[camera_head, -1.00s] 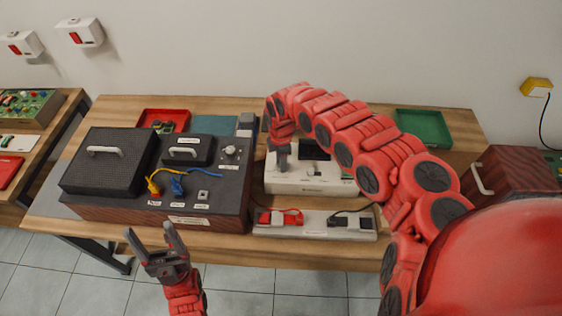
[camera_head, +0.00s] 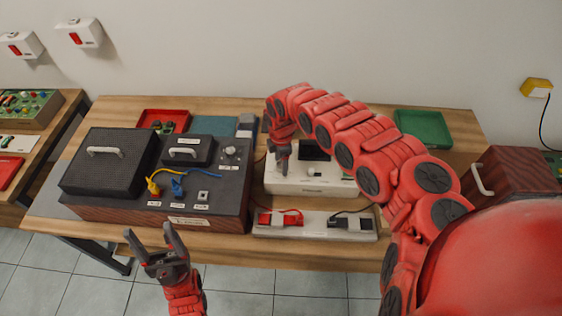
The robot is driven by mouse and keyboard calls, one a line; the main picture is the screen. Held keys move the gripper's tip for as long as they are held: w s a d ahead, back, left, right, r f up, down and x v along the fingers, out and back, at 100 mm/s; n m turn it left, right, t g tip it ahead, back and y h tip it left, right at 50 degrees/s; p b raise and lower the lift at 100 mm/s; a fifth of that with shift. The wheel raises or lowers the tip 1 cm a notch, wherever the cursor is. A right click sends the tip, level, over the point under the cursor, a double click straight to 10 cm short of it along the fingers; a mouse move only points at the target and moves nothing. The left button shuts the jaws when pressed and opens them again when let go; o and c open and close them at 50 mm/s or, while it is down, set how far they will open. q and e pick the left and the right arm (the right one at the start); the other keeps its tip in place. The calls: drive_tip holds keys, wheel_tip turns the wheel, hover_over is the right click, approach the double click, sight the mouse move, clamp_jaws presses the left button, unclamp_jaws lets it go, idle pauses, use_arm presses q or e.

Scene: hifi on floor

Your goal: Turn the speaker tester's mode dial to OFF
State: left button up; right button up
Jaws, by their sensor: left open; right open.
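A white device with a dark screen (camera_head: 325,184) stands on the bench at centre; I take it to be the speaker tester. My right gripper (camera_head: 283,168) points down over its left part, seen nearly edge-on, so the gap between the fingers is hard to see. The mode dial is not distinguishable; that part of the device is covered by the gripper. I cannot tell whether the fingers touch anything. My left gripper (camera_head: 152,240) is open and empty in front of the bench's front edge.
A dark hi-fi box (camera_head: 130,209) with a silver knob (camera_head: 231,151) and blue and yellow cables stands left. A white strip with red and black clips (camera_head: 312,233) lies in front of the device. Red (camera_head: 180,116) and green (camera_head: 425,142) trays sit behind.

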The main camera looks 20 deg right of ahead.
drive_tip(key=shift+w+d+r, duration=0.1)
drive_tip(key=shift+r, duration=0.2)
wheel_tip(320, 180, up, 17)
drive_tip(key=b, duration=0.4)
drive_tip(key=shift+f, duration=0.15)
